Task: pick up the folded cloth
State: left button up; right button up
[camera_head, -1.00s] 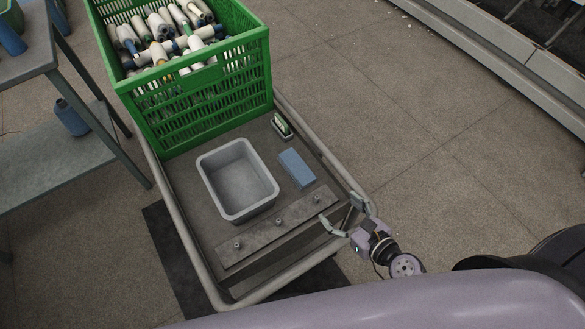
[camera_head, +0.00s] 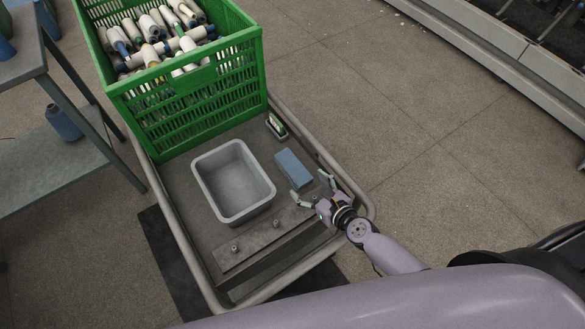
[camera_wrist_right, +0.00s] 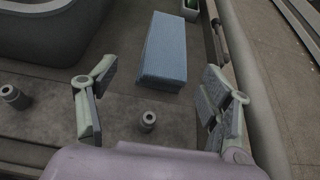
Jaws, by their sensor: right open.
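The folded cloth (camera_head: 293,168) is a blue, flat rectangular block lying on the grey cart deck, right of the grey bin. In the right wrist view the cloth (camera_wrist_right: 164,48) lies ahead of my fingers, a little above the middle of the picture. My right gripper (camera_head: 311,186) is open and empty, just on the near side of the cloth. In the right wrist view its two fingers (camera_wrist_right: 158,105) are spread wide, with a deck knob between them. No contact with the cloth shows. My left gripper is not in view.
The grey bin (camera_head: 234,181) stands left of the cloth. A small green-and-white item (camera_head: 277,126) lies beyond it by the cart rail (camera_head: 312,141). A green crate (camera_head: 190,95) full of yarn cones stands behind. A raised metal strip with knobs (camera_head: 262,239) crosses the near deck.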

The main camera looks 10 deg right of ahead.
aim_at(300, 176)
jog(key=x, duration=0.3)
jog(key=b+x, duration=0.1)
jog(key=x, duration=0.1)
jog(key=shift+w+d, duration=0.1)
jog(key=shift+d, duration=0.15)
jog(key=shift+c, duration=0.2)
jog(key=c, duration=1.2)
